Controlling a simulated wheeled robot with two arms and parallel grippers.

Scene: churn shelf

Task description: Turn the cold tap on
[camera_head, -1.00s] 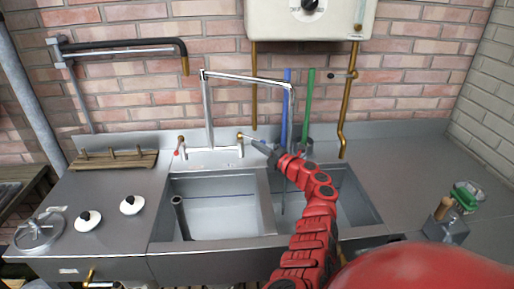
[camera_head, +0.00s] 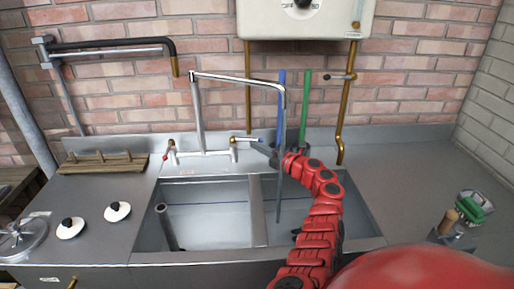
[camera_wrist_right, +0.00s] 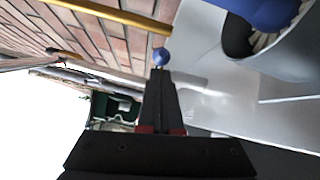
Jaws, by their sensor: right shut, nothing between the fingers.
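The mixer tap (camera_head: 205,153) stands behind the sink with a tall swan-neck spout. Its cold tap (camera_head: 245,139) is on the right side, a short lever with a blue end pointing right. My right gripper (camera_head: 255,146) is shut and empty, its tips just below and beside this lever. In the right wrist view the blue ball end (camera_wrist_right: 161,56) sits just beyond the closed fingertips (camera_wrist_right: 159,72); I cannot tell whether they touch. The red-ended hot tap (camera_head: 169,151) is on the left side. My left gripper is not in view.
A double sink (camera_head: 215,215) lies below the tap. A blue pole (camera_head: 281,105) and a green pole (camera_head: 305,100) stand behind my right arm. A white water heater (camera_head: 340,18) hangs above, with a brass pipe (camera_head: 347,110) at right. Right worktop (camera_head: 400,180) is mostly clear.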

